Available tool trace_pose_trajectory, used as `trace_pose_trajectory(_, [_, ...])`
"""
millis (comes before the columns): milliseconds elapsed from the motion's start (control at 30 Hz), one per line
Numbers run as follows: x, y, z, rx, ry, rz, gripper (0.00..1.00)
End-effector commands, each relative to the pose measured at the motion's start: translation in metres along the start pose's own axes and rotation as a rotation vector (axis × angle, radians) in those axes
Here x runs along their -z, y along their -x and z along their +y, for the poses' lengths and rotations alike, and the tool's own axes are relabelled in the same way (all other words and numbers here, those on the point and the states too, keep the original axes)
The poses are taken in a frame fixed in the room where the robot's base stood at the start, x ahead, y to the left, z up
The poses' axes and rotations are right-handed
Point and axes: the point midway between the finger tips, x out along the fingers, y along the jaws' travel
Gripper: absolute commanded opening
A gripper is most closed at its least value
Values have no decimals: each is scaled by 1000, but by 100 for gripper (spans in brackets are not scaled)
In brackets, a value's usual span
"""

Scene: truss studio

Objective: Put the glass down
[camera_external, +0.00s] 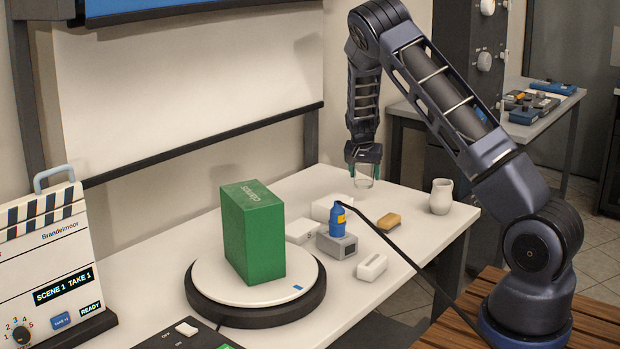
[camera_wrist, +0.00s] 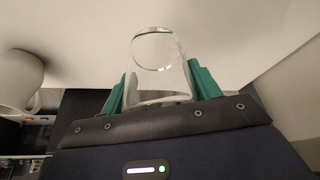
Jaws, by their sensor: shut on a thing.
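A clear glass (camera_external: 364,176) is in my gripper (camera_external: 363,155) over the back right part of the white table (camera_external: 415,214). In the wrist view the glass (camera_wrist: 158,70) stands between the two green fingers of my gripper (camera_wrist: 160,85), which are shut on its sides. The glass looks upright in the external view. I cannot tell whether its base touches the table or hangs just above it.
A green box (camera_external: 252,232) stands on a turntable (camera_external: 206,287). Table around the glass is clear.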

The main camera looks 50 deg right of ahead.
Motion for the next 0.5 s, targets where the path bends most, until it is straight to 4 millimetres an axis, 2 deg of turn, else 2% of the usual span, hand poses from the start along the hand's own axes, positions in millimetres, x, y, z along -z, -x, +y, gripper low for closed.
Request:
trace_pose_trajectory(267, [-6,-16,0,0,0,0,31])
trace_pose_trajectory(500, [-19,-45,0,0,1,-1,31])
